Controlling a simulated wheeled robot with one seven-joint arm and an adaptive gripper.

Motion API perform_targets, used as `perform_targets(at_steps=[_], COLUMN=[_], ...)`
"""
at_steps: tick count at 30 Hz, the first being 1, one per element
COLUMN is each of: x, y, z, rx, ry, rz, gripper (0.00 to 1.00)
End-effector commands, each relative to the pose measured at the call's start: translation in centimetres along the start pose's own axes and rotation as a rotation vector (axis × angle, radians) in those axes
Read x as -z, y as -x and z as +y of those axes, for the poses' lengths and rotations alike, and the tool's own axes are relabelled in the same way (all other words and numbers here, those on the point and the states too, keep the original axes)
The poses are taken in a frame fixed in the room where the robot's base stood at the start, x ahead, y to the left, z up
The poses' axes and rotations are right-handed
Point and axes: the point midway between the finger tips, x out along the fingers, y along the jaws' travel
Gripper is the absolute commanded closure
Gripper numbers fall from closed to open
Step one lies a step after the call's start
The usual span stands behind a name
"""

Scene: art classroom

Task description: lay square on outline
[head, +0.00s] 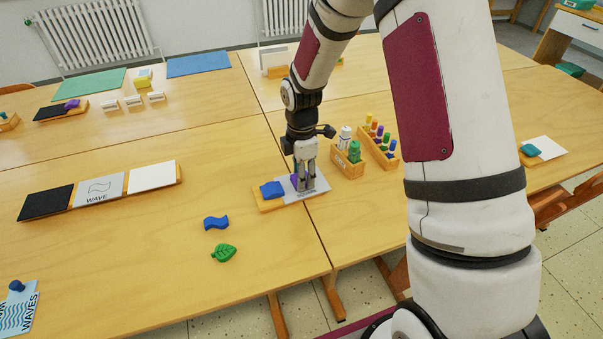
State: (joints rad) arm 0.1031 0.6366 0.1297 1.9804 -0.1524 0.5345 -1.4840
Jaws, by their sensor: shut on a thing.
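My gripper (307,188) points down over a grey-white card (319,196) on a small wooden tray (265,206). Its fingers are shut on a purple piece (294,180), which shows only in part at the left of the fingers. The fingers hide the rest of the piece, so its shape and whether it touches the card cannot be told. The fingers also cover most of the card, and no outline can be made out on it. A blue piece (271,190) lies on the left part of the same tray, beside the card.
A wooden rack of bottles (348,162) and another of coloured pegs (379,143) stand close right of my gripper. A blue wave piece (216,223) and a green leaf (224,253) lie front left. A long tray with a wave card (98,188) lies farther left.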

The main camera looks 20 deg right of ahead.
Motion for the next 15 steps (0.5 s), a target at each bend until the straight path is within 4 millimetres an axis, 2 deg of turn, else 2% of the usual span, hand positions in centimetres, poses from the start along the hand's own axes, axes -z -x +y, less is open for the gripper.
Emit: perform_targets(at_steps=[10, 11, 12, 14, 15], x=[0.00, 0.00, 0.00, 0.00, 0.01], y=[-0.03, -0.03, -0.03, -0.03, -0.03], z=[0.01, 0.01, 0.00, 0.00, 0.01], rx=[0.000, 0.000, 0.000, 0.000, 0.000], ry=[-0.001, -0.001, -0.001, -0.001, -0.001], rz=[0.000, 0.000, 0.000, 0.000, 0.000], gripper=[0.73, 0.60, 0.51, 0.38, 0.38])
